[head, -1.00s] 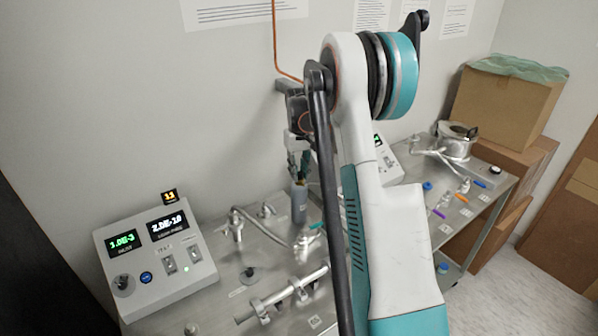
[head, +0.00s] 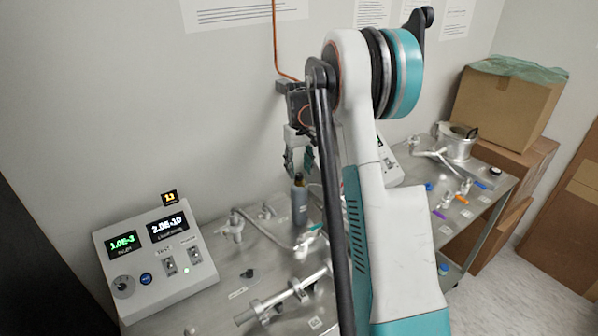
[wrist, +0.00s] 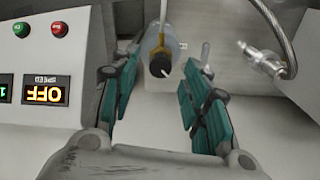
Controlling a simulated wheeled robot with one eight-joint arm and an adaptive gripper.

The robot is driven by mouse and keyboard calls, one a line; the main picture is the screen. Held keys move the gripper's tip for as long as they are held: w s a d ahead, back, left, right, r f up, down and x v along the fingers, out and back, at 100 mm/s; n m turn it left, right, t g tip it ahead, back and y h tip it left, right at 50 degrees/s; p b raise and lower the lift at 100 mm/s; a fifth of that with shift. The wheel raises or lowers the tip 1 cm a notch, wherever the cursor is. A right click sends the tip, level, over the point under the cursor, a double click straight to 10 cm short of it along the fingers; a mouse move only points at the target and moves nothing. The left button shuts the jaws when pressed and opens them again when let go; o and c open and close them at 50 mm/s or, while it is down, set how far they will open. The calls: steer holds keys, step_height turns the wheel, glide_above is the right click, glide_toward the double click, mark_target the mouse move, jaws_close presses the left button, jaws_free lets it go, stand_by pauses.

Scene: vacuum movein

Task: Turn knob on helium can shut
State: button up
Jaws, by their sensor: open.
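The helium can (head: 300,207) is a small grey bottle standing upright on the metal table in the head view. In the wrist view its pale body (wrist: 173,50) is behind a black knob (wrist: 160,66) with a white mark. A yellowish fitting (wrist: 160,40) shows just above the knob. My gripper (head: 299,172) hangs just above the can in the head view. In the wrist view my gripper (wrist: 160,60) is open, with one teal-padded finger on each side of the knob and visible gaps between. It holds nothing. The knob is too small to make out in the head view.
A control box (head: 155,250) with lit displays stands at the left of the table. Metal pipework (head: 285,297) lies in front of the can. A braided hose with a metal fitting (wrist: 262,62) runs close on the right in the wrist view. Cardboard boxes (head: 505,105) stand far right.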

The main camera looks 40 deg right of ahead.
mark_target(299, 174)
step_height(299, 174, up, 10)
stand_by(0.4)
steer(key=shift+a, duration=0.1)
